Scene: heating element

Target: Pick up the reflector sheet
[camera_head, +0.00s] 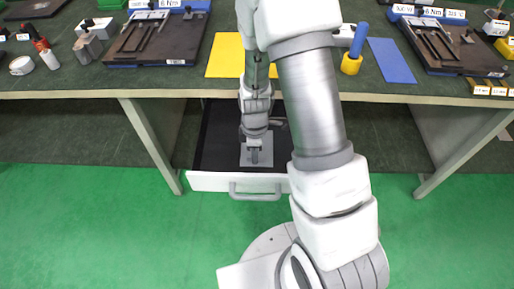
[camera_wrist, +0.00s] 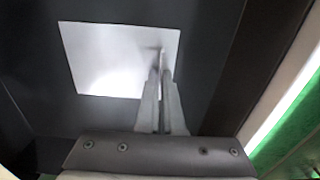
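The reflector sheet (camera_wrist: 105,60) is a pale silvery rectangle lying in the open dark drawer (camera_head: 210,145). It also shows in the head view (camera_head: 264,146), partly hidden by my arm. My gripper (camera_wrist: 161,62) is over the right part of the sheet in the wrist view, pointing down at it. Its two fingers are close together with only a thin gap between them. A dark reflection or shadow of the fingers shows on the sheet by the tips. I cannot tell whether the fingertips touch the sheet. The head view shows my gripper (camera_head: 254,152) low inside the drawer.
The drawer's white front (camera_head: 210,182) with a grey handle (camera_head: 254,192) stands out below the table. The table edge (camera_head: 60,94) is close behind my arm. A yellow sheet (camera_head: 226,56), a blue sheet (camera_head: 391,61) and fixtures lie on top. The green floor is clear.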

